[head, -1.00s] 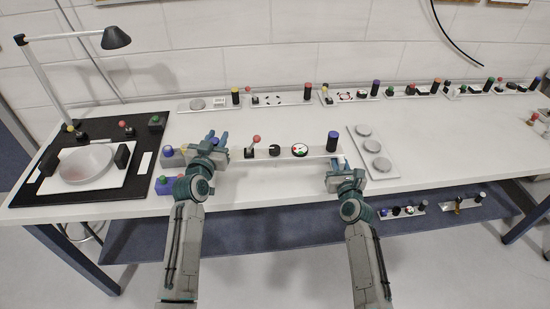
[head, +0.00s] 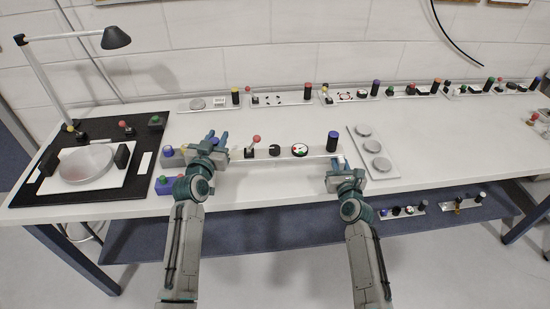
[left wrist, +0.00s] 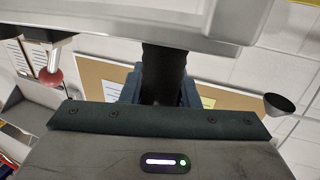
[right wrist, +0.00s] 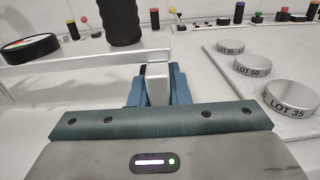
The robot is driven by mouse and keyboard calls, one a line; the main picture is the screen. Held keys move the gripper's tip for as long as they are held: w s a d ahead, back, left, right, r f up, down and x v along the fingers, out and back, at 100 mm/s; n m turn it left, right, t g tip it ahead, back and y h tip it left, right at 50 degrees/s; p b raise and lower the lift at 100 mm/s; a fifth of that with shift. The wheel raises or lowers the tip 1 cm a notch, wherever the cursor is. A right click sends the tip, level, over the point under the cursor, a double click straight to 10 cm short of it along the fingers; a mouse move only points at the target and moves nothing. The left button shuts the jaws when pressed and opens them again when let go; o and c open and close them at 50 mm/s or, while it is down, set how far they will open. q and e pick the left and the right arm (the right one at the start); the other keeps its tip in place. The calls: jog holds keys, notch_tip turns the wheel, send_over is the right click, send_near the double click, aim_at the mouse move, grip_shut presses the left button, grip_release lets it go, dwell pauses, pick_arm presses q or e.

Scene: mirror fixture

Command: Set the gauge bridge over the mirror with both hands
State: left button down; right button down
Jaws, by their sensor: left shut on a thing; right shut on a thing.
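Whether the bar touches the table cannot be told. The round mirror (head: 87,164) lies on a white sheet at the far left, between two black blocks (head: 50,162).
A black mat (head: 30,197) and a lamp (head: 116,38) surround the mirror area. A plate with silver discs (head: 390,174) is at right. Small stations line the back edge.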

aim_at(341, 153)
pick_arm(q)
jog(key=shift+r, duration=0.15)
pick_arm(e)
jog(key=shift+r, duration=0.15)
